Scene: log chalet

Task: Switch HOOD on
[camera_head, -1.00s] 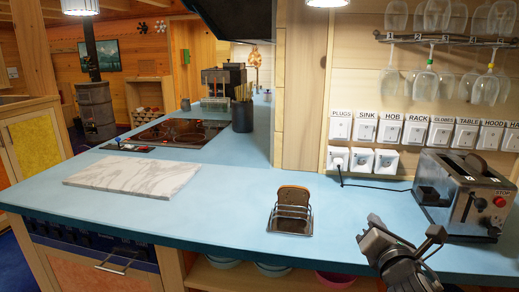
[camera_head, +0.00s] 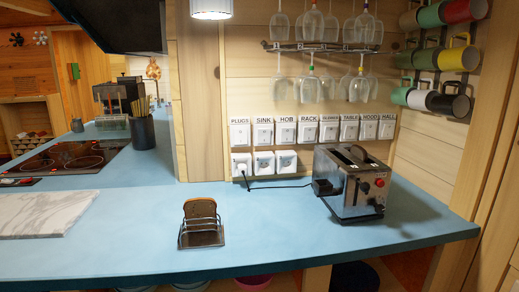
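The HOOD switch (camera_head: 368,131) is a white wall switch under a printed HOOD label, near the right end of a row of labelled switches. It sits between the TABLE switch (camera_head: 349,131) and the HALL switch (camera_head: 387,130), above and behind the toaster. Its rocker position is too small to tell. The black cooker hood (camera_head: 120,25) hangs at the upper left, above the hob side of the counter. Neither of my grippers shows in the head view now.
A metal toaster (camera_head: 350,187) stands on the blue counter (camera_head: 290,228) below the switches, its cable running to a socket. A toast rack (camera_head: 201,225) holds bread. Stemmed glasses (camera_head: 312,75) hang above the switches. Mugs (camera_head: 456,57) hang at the right.

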